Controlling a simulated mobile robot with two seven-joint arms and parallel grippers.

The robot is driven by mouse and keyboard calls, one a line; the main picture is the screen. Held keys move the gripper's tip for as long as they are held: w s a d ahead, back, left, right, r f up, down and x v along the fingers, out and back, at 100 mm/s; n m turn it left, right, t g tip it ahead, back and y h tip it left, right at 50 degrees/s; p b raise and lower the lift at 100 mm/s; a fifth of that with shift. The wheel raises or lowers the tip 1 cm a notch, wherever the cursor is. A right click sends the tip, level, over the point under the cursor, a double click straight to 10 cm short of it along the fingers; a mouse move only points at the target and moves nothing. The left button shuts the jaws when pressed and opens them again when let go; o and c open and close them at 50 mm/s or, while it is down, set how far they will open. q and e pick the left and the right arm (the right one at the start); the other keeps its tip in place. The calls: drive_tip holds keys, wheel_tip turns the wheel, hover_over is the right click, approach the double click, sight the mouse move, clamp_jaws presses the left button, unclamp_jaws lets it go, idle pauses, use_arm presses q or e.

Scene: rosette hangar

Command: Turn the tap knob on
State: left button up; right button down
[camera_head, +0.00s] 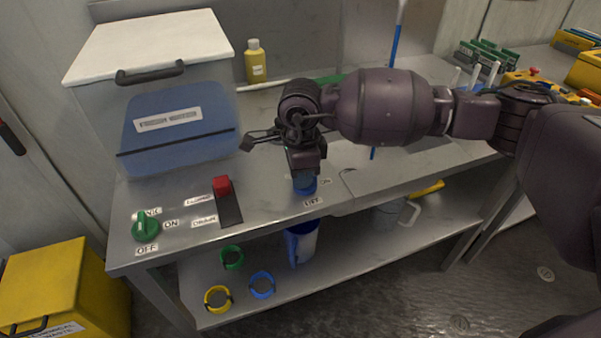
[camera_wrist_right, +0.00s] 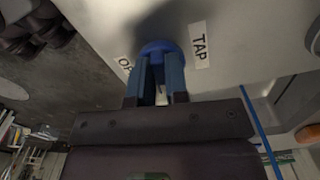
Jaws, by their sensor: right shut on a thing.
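The blue tap knob (camera_head: 305,186) sits at the front edge of the steel counter, mostly hidden under my right gripper in the head view. My right gripper (camera_head: 305,172) comes down on it from above. In the right wrist view the round blue knob (camera_wrist_right: 160,47) shows between the two fingers (camera_wrist_right: 160,72), which are shut on it. A "TAP" label (camera_wrist_right: 199,45) is beside the knob, and a partly hidden label starting with "O" (camera_wrist_right: 125,63) is on its other side. My left gripper is not in view.
A green knob (camera_head: 146,226) with ON and OFF labels and a red-handled switch (camera_head: 222,186) stand left on the counter. A white-lidded box (camera_head: 150,45) and yellow bottle (camera_head: 255,62) are behind. A lower shelf (camera_head: 340,246) holds coloured rings and a blue jug (camera_head: 301,243).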

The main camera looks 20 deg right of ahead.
drive_tip(key=shift+r+n, duration=0.1)
drive_tip(key=shift+n, duration=0.7)
drive_tip(key=c, duration=1.1)
unclamp_jaws()
drive_tip(key=shift+r+p, duration=0.6)
drive_tip(key=shift+r, duration=4.8)
